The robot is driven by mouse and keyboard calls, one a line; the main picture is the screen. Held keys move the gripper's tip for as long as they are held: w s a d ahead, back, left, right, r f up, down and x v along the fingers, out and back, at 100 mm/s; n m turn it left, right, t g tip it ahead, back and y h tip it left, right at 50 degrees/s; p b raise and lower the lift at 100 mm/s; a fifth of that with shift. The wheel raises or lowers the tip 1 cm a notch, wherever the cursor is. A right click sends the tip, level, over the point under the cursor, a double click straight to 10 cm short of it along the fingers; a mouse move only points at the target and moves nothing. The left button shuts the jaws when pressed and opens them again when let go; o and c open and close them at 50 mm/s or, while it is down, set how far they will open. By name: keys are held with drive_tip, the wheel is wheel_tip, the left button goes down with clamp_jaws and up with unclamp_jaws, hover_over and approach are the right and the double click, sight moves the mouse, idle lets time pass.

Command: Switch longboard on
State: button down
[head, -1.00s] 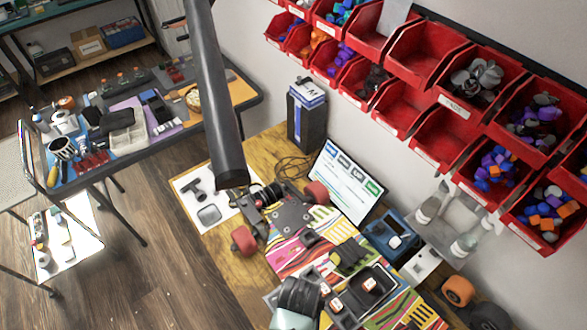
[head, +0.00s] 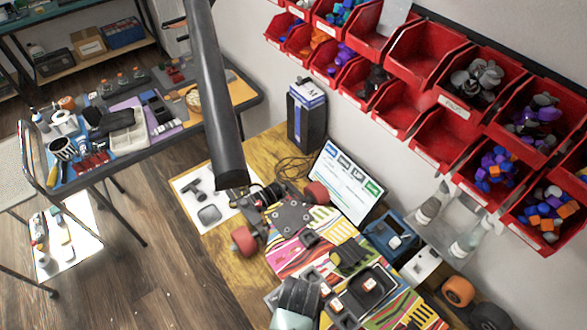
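The longboard (head: 285,262) lies upside down on the wooden bench, with a striped, many-coloured deck and red wheels (head: 244,240). A dark open tray-like compartment (head: 388,284) sits on its underside, with a small white and red part (head: 370,285) inside that looks like a switch. I cannot read its state. A dark ribbed and pale teal part at the bottom edge looks like the end of my arm. My gripper (head: 331,298) appears to be just right of it, at two small pale, reddish-marked pieces left of the compartment. Whether the fingers are open or shut is unclear.
A tilted screen (head: 345,182) stands behind the board, with a blue device (head: 390,236) to its right. A tall dark box (head: 307,115) stands at the back. Red bins (head: 425,55) hang on the wall above. Orange and dark wheels (head: 458,291) lie at the right.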

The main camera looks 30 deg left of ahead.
drive_tip(key=shift+f+b, duration=0.65)
drive_tip(key=shift+f, duration=0.35)
idle(0.7)
drive_tip(key=shift+r, duration=0.1)
wheel_tip(320, 180, up, 7)
drive_tip(key=p, duration=0.7)
drive_tip(key=shift+p, duration=0.35)
drive_tip(key=shift+w, duration=0.1)
